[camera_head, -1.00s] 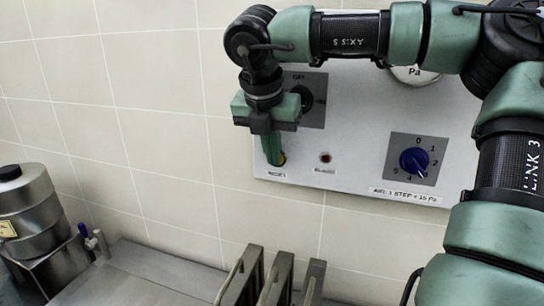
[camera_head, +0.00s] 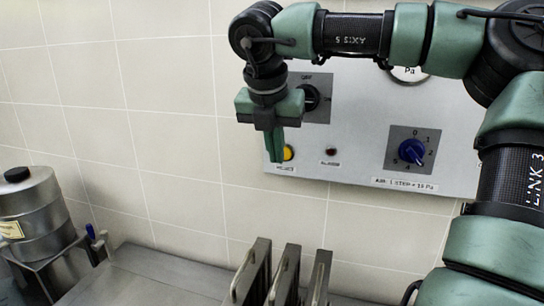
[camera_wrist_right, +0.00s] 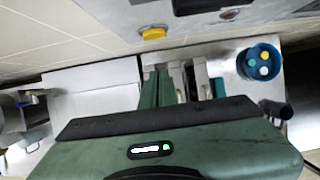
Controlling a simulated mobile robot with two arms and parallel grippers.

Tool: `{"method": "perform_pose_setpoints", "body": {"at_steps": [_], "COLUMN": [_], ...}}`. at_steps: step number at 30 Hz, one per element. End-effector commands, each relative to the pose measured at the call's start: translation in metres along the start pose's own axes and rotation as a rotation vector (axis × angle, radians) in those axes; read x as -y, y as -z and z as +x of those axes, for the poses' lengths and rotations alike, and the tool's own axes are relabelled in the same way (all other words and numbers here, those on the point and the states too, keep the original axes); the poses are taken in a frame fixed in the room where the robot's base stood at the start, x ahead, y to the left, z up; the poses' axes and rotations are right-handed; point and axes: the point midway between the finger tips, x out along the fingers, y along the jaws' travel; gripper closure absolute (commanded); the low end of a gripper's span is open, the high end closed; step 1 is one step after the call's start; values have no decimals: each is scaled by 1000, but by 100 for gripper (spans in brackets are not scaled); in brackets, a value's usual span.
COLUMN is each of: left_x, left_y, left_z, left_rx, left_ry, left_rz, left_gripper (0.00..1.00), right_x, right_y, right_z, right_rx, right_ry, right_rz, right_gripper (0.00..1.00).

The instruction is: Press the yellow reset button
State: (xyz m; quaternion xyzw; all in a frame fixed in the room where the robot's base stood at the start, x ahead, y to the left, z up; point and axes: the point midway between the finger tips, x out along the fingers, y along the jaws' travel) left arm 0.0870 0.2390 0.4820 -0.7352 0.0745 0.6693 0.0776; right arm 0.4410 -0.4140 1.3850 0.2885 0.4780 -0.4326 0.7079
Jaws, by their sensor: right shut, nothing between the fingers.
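The yellow button (camera_head: 289,152) sits low on the left of the grey wall panel, above a small label. It also shows in the right wrist view (camera_wrist_right: 153,33), beyond the fingertips. My right gripper (camera_head: 275,159) points down with its fingers shut and empty. In the head view its tips overlap the button's left edge. In the right wrist view the fingers (camera_wrist_right: 163,72) appear apart from the button, with a visible gap. My left gripper is not in view.
The panel (camera_head: 365,120) also carries a black OFF switch (camera_head: 311,97), a small dark red lamp (camera_head: 331,152) and a blue knob (camera_head: 411,151). Below are metal racks (camera_head: 285,275) and a steel canister (camera_head: 30,215). A blue tub (camera_wrist_right: 258,63) stands right in the wrist view.

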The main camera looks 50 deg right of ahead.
Motion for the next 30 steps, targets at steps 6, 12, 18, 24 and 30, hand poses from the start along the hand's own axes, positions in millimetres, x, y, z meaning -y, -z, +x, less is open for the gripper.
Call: {"method": "perform_pose_setpoints", "body": {"at_steps": [6, 12, 18, 24, 30], "left_x": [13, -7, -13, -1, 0], "left_y": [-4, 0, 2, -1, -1], "left_z": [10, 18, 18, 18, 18], "left_rx": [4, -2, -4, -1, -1], "left_ry": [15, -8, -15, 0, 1], "left_rz": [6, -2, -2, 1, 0], "left_gripper": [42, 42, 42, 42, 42], "right_x": [-1, -1, -1, -1, -1], "right_y": [0, 1, 1, 1, 1], "right_z": [-33, -67, -90, -95, -95], "right_rx": [5, 6, 2, 0, 0], "right_ry": [-4, -5, -5, -3, -3], "right_rz": [2, 1, -1, -2, -2], "right_gripper": [100, 100, 100, 100, 100]}}
